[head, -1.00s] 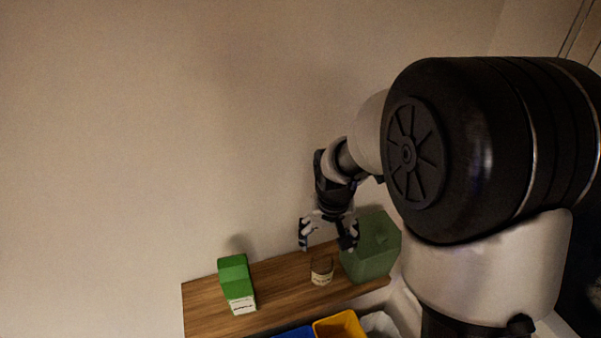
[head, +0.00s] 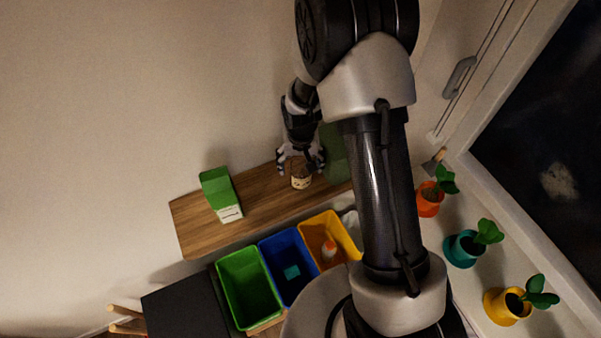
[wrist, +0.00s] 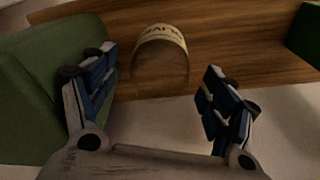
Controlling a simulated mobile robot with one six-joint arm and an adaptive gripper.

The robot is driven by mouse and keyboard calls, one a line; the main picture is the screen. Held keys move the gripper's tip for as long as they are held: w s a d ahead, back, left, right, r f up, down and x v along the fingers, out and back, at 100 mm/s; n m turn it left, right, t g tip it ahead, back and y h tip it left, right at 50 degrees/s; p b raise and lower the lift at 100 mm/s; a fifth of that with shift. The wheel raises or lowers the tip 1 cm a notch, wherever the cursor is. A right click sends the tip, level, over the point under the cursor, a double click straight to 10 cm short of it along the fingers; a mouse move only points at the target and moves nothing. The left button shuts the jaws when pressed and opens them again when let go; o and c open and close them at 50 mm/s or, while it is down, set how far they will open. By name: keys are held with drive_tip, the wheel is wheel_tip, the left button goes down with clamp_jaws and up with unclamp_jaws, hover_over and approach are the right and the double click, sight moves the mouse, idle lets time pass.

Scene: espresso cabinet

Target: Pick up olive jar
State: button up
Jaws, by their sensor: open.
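The olive jar (head: 301,182) stands on the wooden shelf (head: 262,195), right of its middle. It is a small clear jar with a pale label. In the wrist view the jar (wrist: 160,55) shows between and beyond the two fingers, its label partly readable. My gripper (head: 302,165) is open above the jar in the head view. In the wrist view my gripper (wrist: 158,88) has its blue-padded fingers spread to either side of the jar, apart from it.
A green carton (head: 221,195) stands at the shelf's left. A large green container (wrist: 45,85) is close beside my left finger. Below the shelf are green (head: 249,290), blue (head: 289,268) and yellow (head: 331,238) bins. Potted plants (head: 463,248) line the windowsill.

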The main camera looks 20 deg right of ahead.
drive_tip(key=f, duration=0.5)
drive_tip(key=shift+w+f, duration=0.35)
drive_tip(key=shift+c, duration=0.6)
drive_tip(key=c, duration=1.2)
drive_tip(key=shift+o, duration=0.2)
drive_tip(key=shift+r, duration=0.1)
